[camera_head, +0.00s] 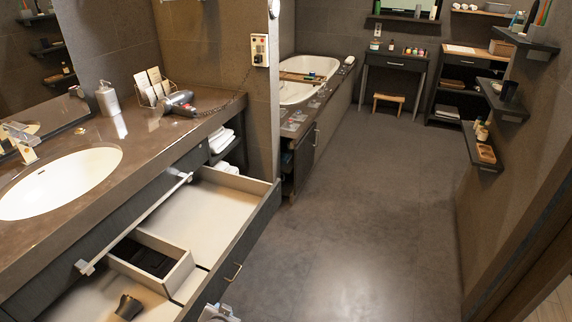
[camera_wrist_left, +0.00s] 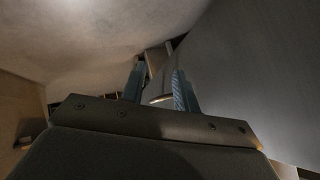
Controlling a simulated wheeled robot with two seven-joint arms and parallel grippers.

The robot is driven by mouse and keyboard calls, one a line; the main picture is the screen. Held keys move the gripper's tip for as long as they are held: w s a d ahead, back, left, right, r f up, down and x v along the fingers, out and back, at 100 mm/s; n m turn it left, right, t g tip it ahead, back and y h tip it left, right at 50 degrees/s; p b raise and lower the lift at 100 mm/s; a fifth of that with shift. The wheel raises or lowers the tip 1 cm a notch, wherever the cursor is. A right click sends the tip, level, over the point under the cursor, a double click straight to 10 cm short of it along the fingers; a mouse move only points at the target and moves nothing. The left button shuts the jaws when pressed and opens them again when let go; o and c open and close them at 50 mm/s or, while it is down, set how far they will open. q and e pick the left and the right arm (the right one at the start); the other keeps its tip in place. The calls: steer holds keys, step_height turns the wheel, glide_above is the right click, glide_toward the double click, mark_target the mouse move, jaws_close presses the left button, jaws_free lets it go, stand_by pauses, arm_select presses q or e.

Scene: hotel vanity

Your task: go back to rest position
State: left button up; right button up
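My left gripper (camera_wrist_left: 159,88) shows in the left wrist view with its two fingers apart and nothing clearly held between them. A pale curved bar lies beyond the fingertips. In the head view a small grey metal gripper part (camera_head: 218,313), most likely of my left gripper, shows at the bottom edge, just outside the drawer front. The vanity drawer (camera_head: 225,201) stands pulled open, and its front handle (camera_head: 234,272) is free. My right gripper is not in view.
The drawer holds a small box (camera_head: 180,275) with dark contents and a dark object (camera_head: 128,307). The countertop (camera_head: 150,140) carries a sink (camera_head: 62,180), a dispenser (camera_head: 107,98) and a hair dryer (camera_head: 178,103). The floor (camera_head: 365,215) to the right is clear; shelves line the right wall.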

arm_select(q)
steer(key=s+d+r+n+g+h, duration=0.1)
steer(key=s+d+r+g, duration=0.1)
steer(key=s, duration=0.7)
steer(key=s+d+r+g+h+p, duration=0.1)
steer(key=s+r, duration=0.3)
steer(key=s, duration=0.4)
steer(key=s+d+r+n+g+h, duration=0.1)
steer(key=s+d+r+g, duration=0.2)
steer(key=s, duration=0.6)
steer(key=shift+s+r+n+g+p, duration=0.3)
steer(key=shift+s+r+g+p, duration=0.05)
steer(key=shift+r+g, duration=0.2)
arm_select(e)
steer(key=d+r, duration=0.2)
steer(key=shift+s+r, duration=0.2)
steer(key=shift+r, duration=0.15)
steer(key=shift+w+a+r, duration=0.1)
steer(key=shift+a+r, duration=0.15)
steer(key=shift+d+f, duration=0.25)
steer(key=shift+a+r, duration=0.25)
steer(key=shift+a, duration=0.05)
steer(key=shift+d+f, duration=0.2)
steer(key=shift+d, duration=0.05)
